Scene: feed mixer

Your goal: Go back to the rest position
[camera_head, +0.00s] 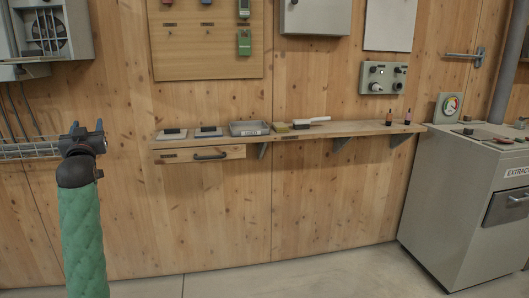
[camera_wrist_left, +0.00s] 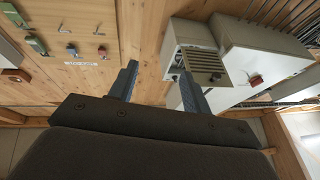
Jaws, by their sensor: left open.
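My left gripper (camera_head: 88,130) is raised at the left of the head view, at the end of my green-sleeved arm, in front of the wooden wall. In the left wrist view its two fingers (camera_wrist_left: 158,90) stand apart with nothing between them. It is well away from the shelf and touches nothing that I can see. My right gripper is in neither view.
A wooden shelf (camera_head: 345,130) with small trays, a brush-like item and two small bottles runs along the wall. A drawer (camera_head: 200,153) hangs below its left end. A grey extractor cabinet (camera_head: 470,200) stands at the right. The floor (camera_head: 300,278) in front is clear.

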